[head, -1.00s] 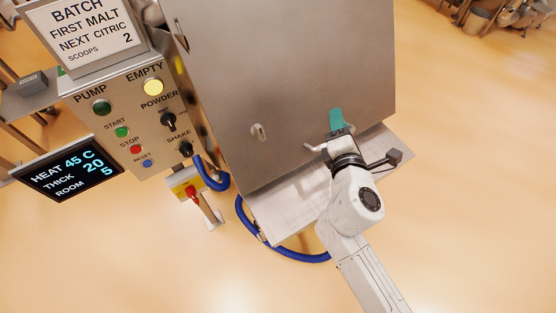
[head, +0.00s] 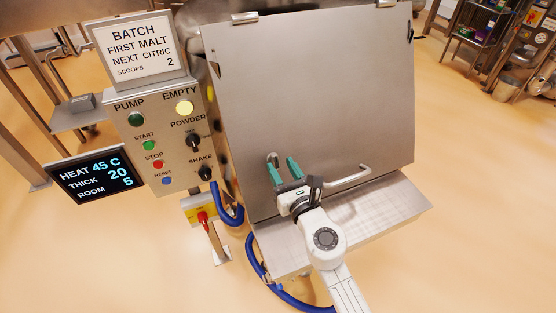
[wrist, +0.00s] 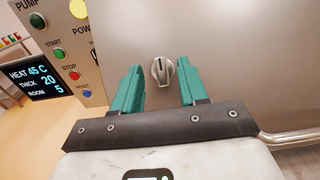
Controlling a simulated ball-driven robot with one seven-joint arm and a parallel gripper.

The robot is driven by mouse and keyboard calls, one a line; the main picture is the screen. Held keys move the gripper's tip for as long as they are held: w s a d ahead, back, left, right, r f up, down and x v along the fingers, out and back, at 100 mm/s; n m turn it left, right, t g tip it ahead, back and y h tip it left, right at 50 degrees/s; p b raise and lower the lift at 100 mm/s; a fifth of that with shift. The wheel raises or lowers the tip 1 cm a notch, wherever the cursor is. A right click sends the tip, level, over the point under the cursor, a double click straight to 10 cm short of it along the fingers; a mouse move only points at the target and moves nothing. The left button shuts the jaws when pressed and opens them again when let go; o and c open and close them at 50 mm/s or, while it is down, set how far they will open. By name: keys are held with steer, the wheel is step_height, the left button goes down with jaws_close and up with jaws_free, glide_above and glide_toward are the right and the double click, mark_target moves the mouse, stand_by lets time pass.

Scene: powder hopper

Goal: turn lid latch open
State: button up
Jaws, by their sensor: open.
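The lid latch is a small metal turn knob (wrist: 161,72) low on the hopper lid. In the wrist view it shows ahead of and between my two teal fingers, with a dark mark on its face. In the head view the latch (head: 271,158) is just beyond the fingertips and partly hidden by them. My gripper (head: 282,164) is open and empty, its fingers pointing at the lid; whether they touch the lid I cannot tell. The lid (head: 310,90) is a large flat steel panel and lies shut.
A bar handle (head: 348,178) sticks out right of my gripper. A steel shelf (head: 385,212) lies below the lid. The control panel (head: 160,145) with buttons and knobs stands left. A blue hose (head: 262,270) hangs below. Open floor lies right.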

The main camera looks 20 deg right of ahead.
mark_target(276, 158)
steer(key=shift+w, duration=1.7)
jaws_close()
